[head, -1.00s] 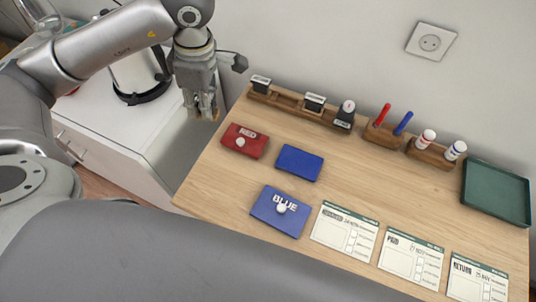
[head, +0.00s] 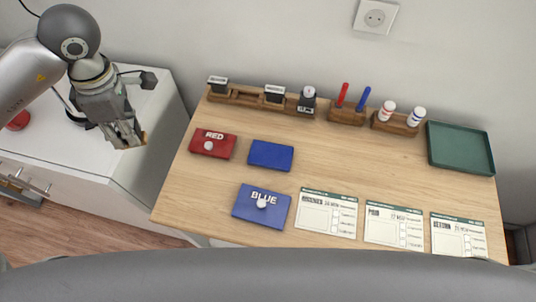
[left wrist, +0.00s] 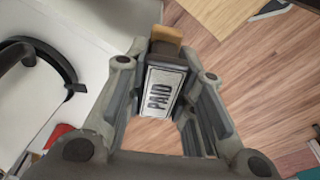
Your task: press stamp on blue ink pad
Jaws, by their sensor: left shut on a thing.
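My left gripper (head: 128,138) hangs over the white cabinet's right edge, left of the table, in the head view. In the left wrist view it is shut on a stamp (left wrist: 162,85) with a wooden part and a label reading PAID. The blue ink pad (head: 271,155) lies on the table with its plain blue face showing, well right of the gripper. A blue lid marked BLUE (head: 250,209) with a white knob lies in front of it. My right gripper is not in view.
A closed red pad (head: 211,144) lies left of the blue pad. Behind are a stamp rack (head: 240,96) with an empty stretch, a pen holder (head: 346,117) and a bottle holder (head: 394,126). Several forms (head: 327,213) lie in front right; a green tray (head: 460,149) is at right.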

